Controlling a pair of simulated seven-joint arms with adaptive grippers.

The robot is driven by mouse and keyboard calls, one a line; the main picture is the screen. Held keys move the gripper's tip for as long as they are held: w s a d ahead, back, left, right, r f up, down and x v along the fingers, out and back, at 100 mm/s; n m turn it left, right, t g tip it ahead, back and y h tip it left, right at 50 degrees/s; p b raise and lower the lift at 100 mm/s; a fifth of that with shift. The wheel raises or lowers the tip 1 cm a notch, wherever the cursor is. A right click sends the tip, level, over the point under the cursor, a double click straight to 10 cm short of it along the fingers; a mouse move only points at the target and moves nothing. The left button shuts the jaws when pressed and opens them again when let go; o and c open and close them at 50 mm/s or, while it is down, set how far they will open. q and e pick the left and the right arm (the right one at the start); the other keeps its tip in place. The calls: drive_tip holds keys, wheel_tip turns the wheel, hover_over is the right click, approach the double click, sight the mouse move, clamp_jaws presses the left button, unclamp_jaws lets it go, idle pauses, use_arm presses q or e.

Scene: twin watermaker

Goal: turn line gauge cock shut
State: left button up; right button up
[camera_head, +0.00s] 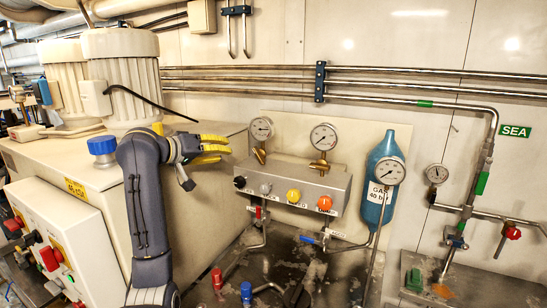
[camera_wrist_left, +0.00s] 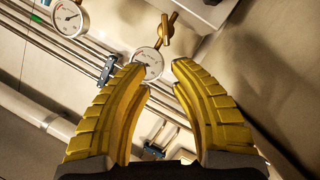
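Two round gauges with brass cocks are on the wall panel. The left gauge (camera_head: 261,128) has a brass cock (camera_head: 259,156) under it, and the middle gauge (camera_head: 324,137) has another brass cock (camera_head: 320,166). I cannot read which is the line gauge. My left gripper (camera_head: 225,147) is open and empty, its yellow fingers left of the left gauge and apart from it. In the left wrist view, a gauge (camera_wrist_left: 148,62) and its brass cock (camera_wrist_left: 166,32) show beyond the spread fingertips (camera_wrist_left: 160,69). My right gripper is not in view.
A valve block (camera_head: 293,186) with coloured knobs sits below the gauges. A blue cylinder (camera_head: 383,175) with a gauge stands to its right. A blue-capped beige housing (camera_head: 102,147) is beside my left arm. Steel pipes (camera_head: 245,79) run along the wall above.

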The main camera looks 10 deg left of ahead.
sight(256, 156)
use_arm(q)
drive_tip(key=shift+g, duration=0.3)
drive_tip(key=x, duration=1.1)
drive_tip(key=f+x, duration=0.1)
drive_tip(key=x, duration=0.5)
drive_tip(key=shift+f, duration=0.2)
clamp_jaws()
drive_tip(key=shift+a, duration=0.1)
